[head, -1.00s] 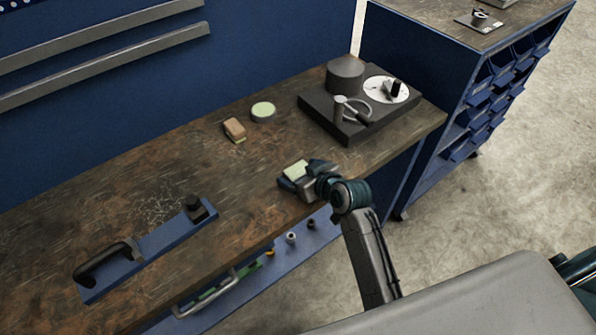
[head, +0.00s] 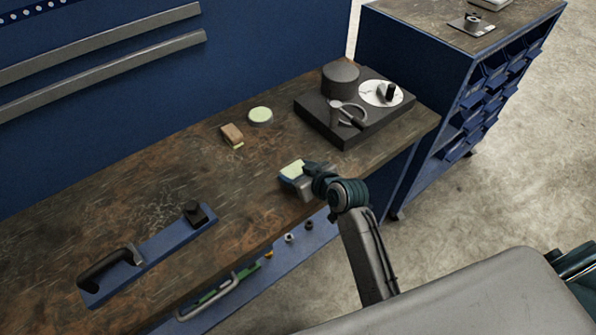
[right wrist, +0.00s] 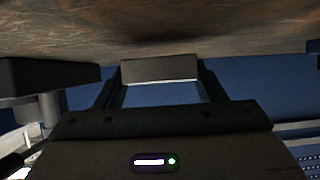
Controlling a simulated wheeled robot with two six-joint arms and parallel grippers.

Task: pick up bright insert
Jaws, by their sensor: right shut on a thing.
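The bright insert is a small block with a pale green-yellow top (head: 291,169), near the front edge of the wooden bench. My right gripper (head: 297,173) is shut on it from the front right. In the right wrist view the block's grey side (right wrist: 160,70) sits between the two fingertips, close to the bench surface (right wrist: 210,25). I cannot tell whether it still touches the bench. My left gripper is not in view.
A dark machine base (head: 355,120) with a cylinder and white dial stands behind right. A round pale-topped disc (head: 260,116) and a brown block (head: 232,135) lie farther back. A blue plate with a black handle (head: 150,253) lies left. The bench between is clear.

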